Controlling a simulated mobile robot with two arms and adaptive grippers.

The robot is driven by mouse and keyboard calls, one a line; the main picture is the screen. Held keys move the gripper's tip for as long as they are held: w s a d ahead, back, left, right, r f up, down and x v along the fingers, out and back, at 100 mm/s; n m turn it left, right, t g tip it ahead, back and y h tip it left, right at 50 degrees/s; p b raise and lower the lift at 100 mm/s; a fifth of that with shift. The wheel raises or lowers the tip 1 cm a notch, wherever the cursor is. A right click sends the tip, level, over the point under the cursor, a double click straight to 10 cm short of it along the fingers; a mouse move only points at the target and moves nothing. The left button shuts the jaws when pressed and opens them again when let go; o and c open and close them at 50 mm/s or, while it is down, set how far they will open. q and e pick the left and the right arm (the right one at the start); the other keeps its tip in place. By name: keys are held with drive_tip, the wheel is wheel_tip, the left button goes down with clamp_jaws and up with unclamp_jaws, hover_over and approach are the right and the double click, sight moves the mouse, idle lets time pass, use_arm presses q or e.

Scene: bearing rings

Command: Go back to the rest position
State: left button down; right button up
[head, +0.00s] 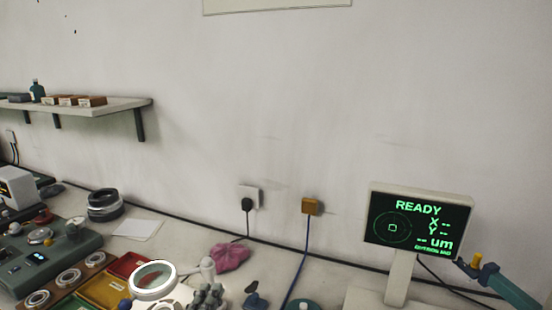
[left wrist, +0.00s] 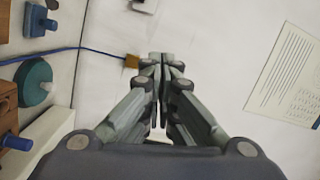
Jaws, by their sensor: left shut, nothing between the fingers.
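My right gripper is in neither view.
A display reading READY (head: 418,220) stands at right. Bearing rings (head: 68,277), a round white-rimmed lens (head: 153,280), a pink cloth (head: 229,257) and dark stacked rings (head: 104,205) occupy the bench. A shelf (head: 115,106) juts from the wall. Open wall space lies above the bench.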

use_arm(q)
drive_tip(key=s+a+f+n+g+y, duration=0.1)
drive_tip(key=s+a+f+n+g, duration=0.1)
drive_tip(key=s+f+n+g, duration=0.1)
drive_tip(key=s+a+f+n+g+y, duration=0.1)
drive_tip(key=s+a+f+n+g, duration=0.2)
drive_tip(key=s+f+n, duration=0.2)
drive_tip(key=s+a+f+n+g+y, duration=0.2)
drive_tip(key=s+f+n+g, duration=0.2)
drive_tip(key=s+f, duration=0.4)
drive_tip(key=shift+a+f, duration=0.2)
drive_tip(key=shift+f, duration=1.05)
drive_tip(key=s+f+n+g+h, duration=0.1)
drive_tip(key=s+f+n+g, duration=0.25)
drive_tip(key=s, duration=0.65)
drive_tip(key=s+f+g, duration=0.1)
drive_tip(key=s+f, duration=0.1)
drive_tip(key=f, duration=1.2)
drive_tip(key=s+f+g, duration=0.2)
drive_tip(key=f, duration=1.2)
drive_tip(key=s+a+f, duration=0.2)
drive_tip(key=s+f, duration=1.3)
drive_tip(key=shift+s+a+m+g, duration=0.15)
drive_tip(key=shift+s+m+g, duration=0.25)
drive_tip(key=shift+m+g, duration=0.05)
